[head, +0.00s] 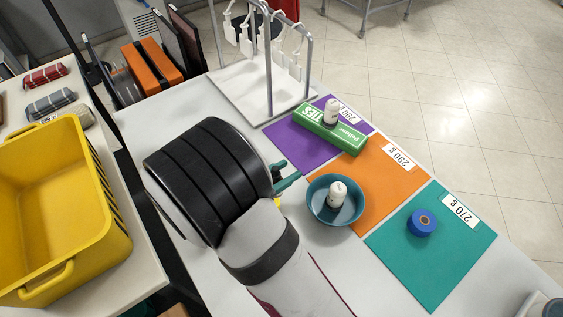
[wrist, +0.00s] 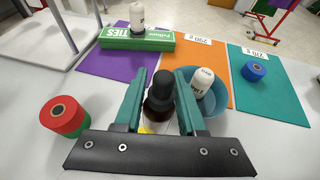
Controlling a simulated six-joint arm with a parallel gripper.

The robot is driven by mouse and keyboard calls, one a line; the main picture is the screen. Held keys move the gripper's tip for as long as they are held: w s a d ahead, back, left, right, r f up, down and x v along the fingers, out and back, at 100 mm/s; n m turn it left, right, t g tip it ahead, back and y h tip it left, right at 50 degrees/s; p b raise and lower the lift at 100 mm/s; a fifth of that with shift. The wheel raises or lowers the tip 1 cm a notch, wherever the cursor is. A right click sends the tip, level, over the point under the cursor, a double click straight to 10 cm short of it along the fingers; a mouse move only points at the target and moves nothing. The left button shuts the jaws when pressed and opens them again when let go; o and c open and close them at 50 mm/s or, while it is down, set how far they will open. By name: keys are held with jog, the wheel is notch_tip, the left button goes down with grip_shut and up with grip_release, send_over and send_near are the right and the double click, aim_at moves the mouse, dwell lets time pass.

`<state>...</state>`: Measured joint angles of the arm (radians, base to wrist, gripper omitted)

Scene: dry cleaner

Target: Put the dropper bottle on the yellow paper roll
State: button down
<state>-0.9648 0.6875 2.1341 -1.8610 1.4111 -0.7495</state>
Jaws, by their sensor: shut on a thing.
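The dropper bottle (wrist: 159,92), dark with a black cap, is upright between the two green fingers of my gripper (wrist: 159,100) in the wrist view. My gripper is shut on it. In the head view my arm hides the bottle, and only the green fingertips show. A small patch of yellow (wrist: 145,129) shows low beside the bottle in the wrist view, and a bit of yellow (head: 277,203) shows by the fingers in the head view. It may be the yellow paper roll, mostly hidden; I cannot tell whether the bottle touches it.
A teal bowl (head: 313,207) holding a white bottle (head: 338,193) stands close right of my gripper. A red-and-green roll (wrist: 64,115) stands left. A green box (head: 332,133) bears another white bottle (head: 330,110). A blue roll (head: 422,222) sits on the teal mat (head: 398,265).

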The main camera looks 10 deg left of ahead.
jog(key=f, duration=0.2)
jog(key=a+f, duration=0.1)
jog(key=f, duration=0.1)
jog(key=shift+w+a+f, duration=0.1)
jog(key=shift+f, duration=0.25)
jog(key=shift+f, duration=0.2)
jog(key=c, duration=0.5)
grip_release()
